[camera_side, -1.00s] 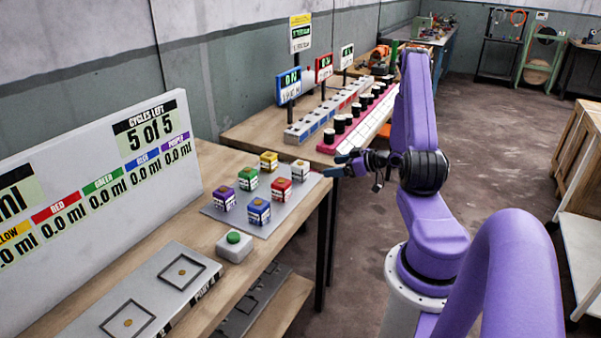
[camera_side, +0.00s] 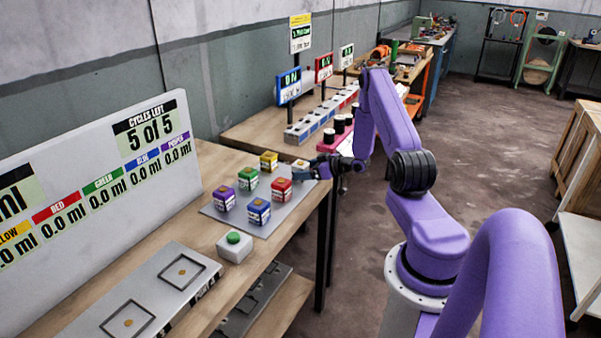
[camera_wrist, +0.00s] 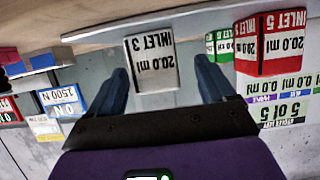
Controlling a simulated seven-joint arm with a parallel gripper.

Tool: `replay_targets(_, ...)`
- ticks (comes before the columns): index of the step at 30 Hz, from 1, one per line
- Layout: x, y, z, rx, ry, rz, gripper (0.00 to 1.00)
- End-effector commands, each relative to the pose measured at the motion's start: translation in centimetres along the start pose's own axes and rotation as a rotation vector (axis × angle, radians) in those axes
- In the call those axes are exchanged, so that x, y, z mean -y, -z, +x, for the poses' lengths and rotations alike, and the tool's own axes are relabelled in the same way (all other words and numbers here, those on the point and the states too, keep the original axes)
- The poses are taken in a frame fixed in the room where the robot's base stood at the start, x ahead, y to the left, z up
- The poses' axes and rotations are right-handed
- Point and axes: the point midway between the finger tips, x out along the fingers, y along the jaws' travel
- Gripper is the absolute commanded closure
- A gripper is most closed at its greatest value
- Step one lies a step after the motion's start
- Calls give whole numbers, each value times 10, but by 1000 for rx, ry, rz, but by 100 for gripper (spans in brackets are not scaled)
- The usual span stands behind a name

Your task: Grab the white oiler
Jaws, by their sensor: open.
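The white oiler (camera_side: 300,165) is a small box at the right back of the grey plate. In the side view it is partly hidden by my gripper (camera_side: 308,173). In the wrist view the white oiler (camera_wrist: 151,63) appears upside down, labelled "INLET 3" and "20.0 ml". My gripper (camera_wrist: 168,82) is open, with one dark blue finger on each side of the oiler in the picture. The oiler lies between and slightly beyond the fingertips. I cannot tell whether the fingers touch it.
The red oiler (camera_side: 281,190) stands close in front of the white one. Yellow (camera_side: 268,161), green (camera_side: 248,178), purple (camera_side: 223,198) and blue (camera_side: 259,211) oilers share the plate (camera_side: 232,217). A green button box (camera_side: 234,247) stands nearer. A second table holds a row of black-topped cylinders (camera_side: 339,124).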

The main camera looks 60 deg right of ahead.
Motion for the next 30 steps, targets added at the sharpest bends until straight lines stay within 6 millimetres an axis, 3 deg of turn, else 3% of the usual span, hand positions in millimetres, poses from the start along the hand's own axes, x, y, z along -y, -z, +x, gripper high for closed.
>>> replay_targets(12,-4,-2,47,-1,1,-2,17)
replay_targets(20,-5,-2,50,0,0,-1,17)
replay_targets(21,-5,-2,50,0,0,-1,20)
replay_targets(26,-5,-2,50,0,0,-1,72)
replay_targets(30,-5,-1,50,-1,0,-1,76)
